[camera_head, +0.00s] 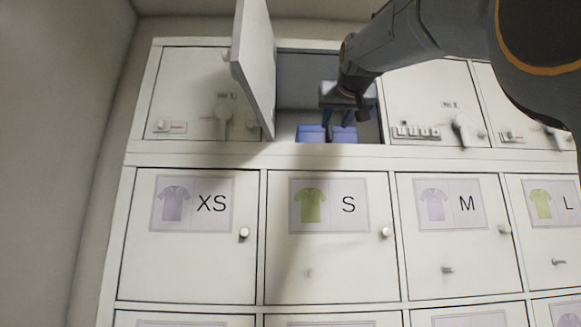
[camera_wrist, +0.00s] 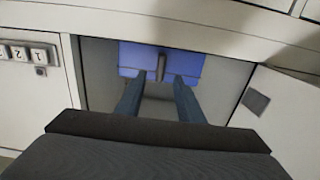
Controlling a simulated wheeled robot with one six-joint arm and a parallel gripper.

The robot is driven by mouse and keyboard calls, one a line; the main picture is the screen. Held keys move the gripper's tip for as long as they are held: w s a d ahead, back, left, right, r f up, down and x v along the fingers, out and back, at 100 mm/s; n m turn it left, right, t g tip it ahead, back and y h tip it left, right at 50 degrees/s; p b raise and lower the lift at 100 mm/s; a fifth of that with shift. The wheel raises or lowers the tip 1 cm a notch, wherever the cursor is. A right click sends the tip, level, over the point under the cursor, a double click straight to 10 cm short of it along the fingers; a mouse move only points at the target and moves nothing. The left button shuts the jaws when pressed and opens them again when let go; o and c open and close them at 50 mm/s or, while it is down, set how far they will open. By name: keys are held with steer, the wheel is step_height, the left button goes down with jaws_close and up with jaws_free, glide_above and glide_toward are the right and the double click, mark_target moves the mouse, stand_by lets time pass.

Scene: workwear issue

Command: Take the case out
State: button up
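A blue case (camera_head: 312,134) sits in the open top-row locker compartment (camera_head: 287,122). In the wrist view the case (camera_wrist: 135,60) shows its blue face with a dark upright handle (camera_wrist: 160,68) at its middle. My gripper (camera_head: 336,122) reaches into the compartment just in front of the case. In the wrist view my gripper (camera_wrist: 162,79) is open, its two fingers apart on either side of the handle's line. No contact with the handle is clear. The rear of the case is hidden.
The open compartment door (camera_head: 254,65) stands out to the left of my arm. Closed top-row doors with locks flank it, one (camera_head: 188,95) at left and one (camera_head: 425,100) at right. Size-labelled doors (camera_head: 330,260) fill the row below.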

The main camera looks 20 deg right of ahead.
mark_target(330, 130)
steer(key=shift+p+x, duration=0.65)
steer(key=shift+x, duration=0.5)
steer(key=p+x, duration=0.2)
steer(key=x, duration=0.1)
steer(key=shift+w+r+p, duration=0.2)
steer(key=shift+r+p, duration=0.05)
steer(key=shift+p, duration=0.15)
steer(key=shift+w+d+f+p, duration=0.15)
steer(key=shift+w+p, duration=0.15)
steer(key=shift+w, duration=0.35)
jaws_close()
